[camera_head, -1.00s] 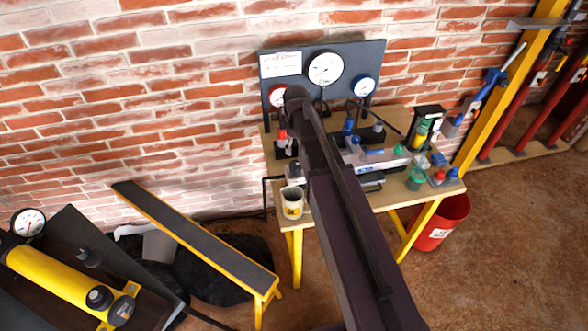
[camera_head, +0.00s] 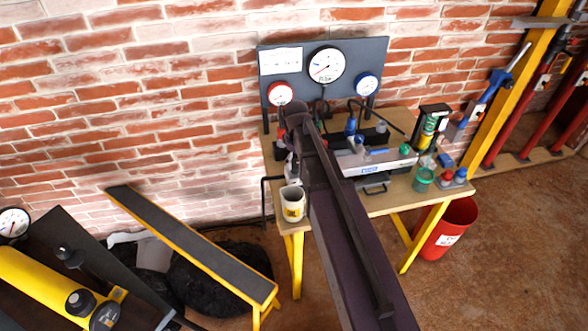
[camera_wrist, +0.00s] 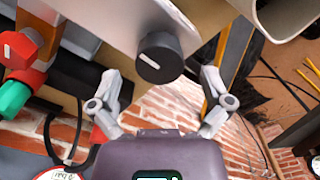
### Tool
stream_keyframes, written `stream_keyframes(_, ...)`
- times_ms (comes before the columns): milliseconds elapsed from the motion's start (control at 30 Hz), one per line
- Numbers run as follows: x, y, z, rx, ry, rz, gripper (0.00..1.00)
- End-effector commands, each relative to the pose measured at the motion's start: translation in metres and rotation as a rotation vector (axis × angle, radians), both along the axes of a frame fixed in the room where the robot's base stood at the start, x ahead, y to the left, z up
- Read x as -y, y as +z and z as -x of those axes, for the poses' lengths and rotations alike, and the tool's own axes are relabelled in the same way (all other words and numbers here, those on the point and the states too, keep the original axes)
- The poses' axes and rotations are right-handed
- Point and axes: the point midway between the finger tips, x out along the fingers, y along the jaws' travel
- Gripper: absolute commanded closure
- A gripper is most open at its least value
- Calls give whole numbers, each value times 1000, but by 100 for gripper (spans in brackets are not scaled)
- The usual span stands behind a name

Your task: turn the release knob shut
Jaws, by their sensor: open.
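A round black knob (camera_wrist: 160,57) with a short white mark shows in the wrist view, on the face of a pale block (camera_wrist: 115,22). My gripper (camera_wrist: 161,76) is open, with one grey finger at the knob's lower left and one at its lower right. There is a visible gap on each side, and I see no contact. How deep the fingertips reach along the knob is unclear. In the head view my arm crosses the bench (camera_head: 408,200) and hides most of the gripper and the knob.
Red and green fittings (camera_wrist: 18,80) lie left of the knob in the wrist view. A mug (camera_head: 292,205) stands at the bench's front left edge. Behind is a gauge panel (camera_head: 300,88). A grey box (camera_head: 375,160) and small bottles are to the right. A red bucket (camera_head: 447,230) is below.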

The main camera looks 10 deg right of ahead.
Motion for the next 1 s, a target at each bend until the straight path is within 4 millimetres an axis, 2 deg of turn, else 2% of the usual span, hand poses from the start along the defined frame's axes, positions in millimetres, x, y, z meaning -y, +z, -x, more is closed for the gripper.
stream_keyframes(33, 0, -8, 0, 0, 0, 0, 1)
stream_keyframes(233, 0, -17, 0, 0, 0, 0, 1)
stream_keyframes(733, 1, -20, 0, 0, -1, 0, 1)
stream_keyframes(767, 1, -20, 0, 0, -1, 0, 4)
stream_keyframes(1000, 1, -20, 0, 0, -1, 0, 75)
